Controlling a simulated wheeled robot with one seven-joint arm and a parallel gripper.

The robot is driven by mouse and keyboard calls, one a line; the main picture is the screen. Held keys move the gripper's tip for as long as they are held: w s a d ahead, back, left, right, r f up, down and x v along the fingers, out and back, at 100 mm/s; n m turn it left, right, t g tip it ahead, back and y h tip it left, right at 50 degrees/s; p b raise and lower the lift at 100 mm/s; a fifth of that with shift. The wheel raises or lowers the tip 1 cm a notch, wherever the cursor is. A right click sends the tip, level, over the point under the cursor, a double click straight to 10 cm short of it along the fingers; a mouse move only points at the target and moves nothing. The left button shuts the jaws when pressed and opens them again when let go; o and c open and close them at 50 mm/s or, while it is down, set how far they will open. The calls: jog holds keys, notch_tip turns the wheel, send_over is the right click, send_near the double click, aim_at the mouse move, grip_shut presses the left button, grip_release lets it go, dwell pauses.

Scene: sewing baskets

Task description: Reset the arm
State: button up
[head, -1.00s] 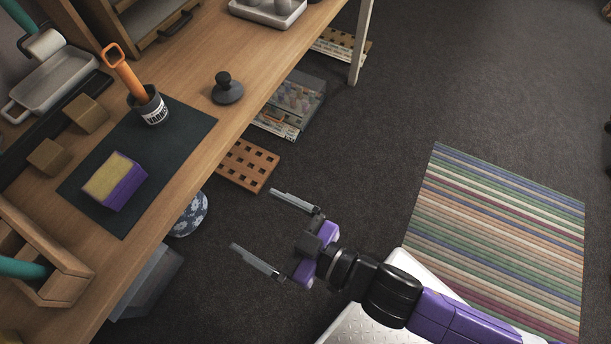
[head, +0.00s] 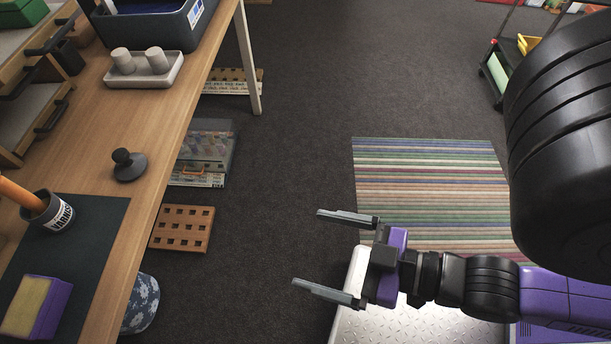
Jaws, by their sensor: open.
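My gripper (head: 328,253) is open and empty in the head view. Its two grey fingers point left, spread apart, over the dark carpet. It is to the right of the wooden table (head: 112,108), clear of its edge. My purple and black arm stretches in from the right, and a large black link of it fills the upper right.
On the table are a dark mat (head: 88,240), a purple and yellow block (head: 36,307), a cup (head: 52,212) with an orange handle, a dark knobbed weight (head: 128,167) and a tray (head: 145,75). A striped rug (head: 430,180) lies behind my gripper. Carpet between is free.

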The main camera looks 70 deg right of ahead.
notch_tip(320, 180, up, 10)
jog(key=p, duration=0.9)
jog(key=shift+p, duration=0.4)
